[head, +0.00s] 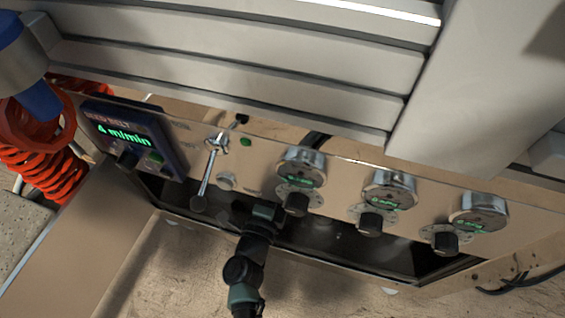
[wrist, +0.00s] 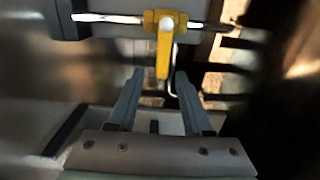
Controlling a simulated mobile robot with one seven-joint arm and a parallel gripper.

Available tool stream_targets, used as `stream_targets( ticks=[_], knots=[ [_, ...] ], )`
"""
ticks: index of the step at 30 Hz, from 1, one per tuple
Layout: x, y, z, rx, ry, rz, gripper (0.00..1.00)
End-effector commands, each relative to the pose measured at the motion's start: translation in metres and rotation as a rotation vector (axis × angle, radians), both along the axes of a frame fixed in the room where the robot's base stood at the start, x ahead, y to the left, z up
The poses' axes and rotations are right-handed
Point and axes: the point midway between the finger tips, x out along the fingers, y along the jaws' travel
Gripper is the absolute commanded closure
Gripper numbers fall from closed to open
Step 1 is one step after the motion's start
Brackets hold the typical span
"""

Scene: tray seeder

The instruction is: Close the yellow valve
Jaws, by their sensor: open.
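The yellow valve (wrist: 163,46) shows in the wrist view at the top middle. Its yellow body sits on a shiny horizontal pipe, and its yellow handle points down in the picture, across the pipe's line. My gripper (wrist: 156,80) is open, and the lower end of the handle lies at the gap between its two fingertips. I cannot tell whether a finger touches it. In the head view my arm reaches down into the dark opening under the panel. The valve and my fingertips cannot be made out there.
The beige panel (head: 335,182) carries a belt display (head: 135,137), a metal lever (head: 207,172) and several round gauges with black knobs. A red coiled hose (head: 45,165) hangs at the left. In the wrist view a grey block (wrist: 58,18) stands left of the valve.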

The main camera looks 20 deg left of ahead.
Motion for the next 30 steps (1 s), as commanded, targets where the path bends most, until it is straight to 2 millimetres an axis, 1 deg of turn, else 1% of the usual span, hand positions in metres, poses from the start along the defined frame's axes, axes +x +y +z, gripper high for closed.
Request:
stream_targets(
  ticks=[1, 3, 9, 12, 15, 20, 30],
  knots=[
    [-0.012, 0.001, 0.003, -0.001, 0.004, 0.003, 0.50],
    [-0.029, 0.002, 0.003, 0.000, 0.005, 0.003, 0.50],
    [-0.073, 0.003, 0.003, -0.002, 0.004, 0.002, 0.50],
    [-0.089, 0.003, 0.003, -0.001, 0.003, 0.002, 0.50],
    [-0.101, 0.004, 0.002, 0.001, 0.003, 0.001, 0.50],
    [-0.109, 0.004, 0.001, 0.000, 0.001, 0.002, 0.50],
    [-0.109, 0.004, 0.000, 0.001, 0.000, 0.001, 0.50]
  ],
)
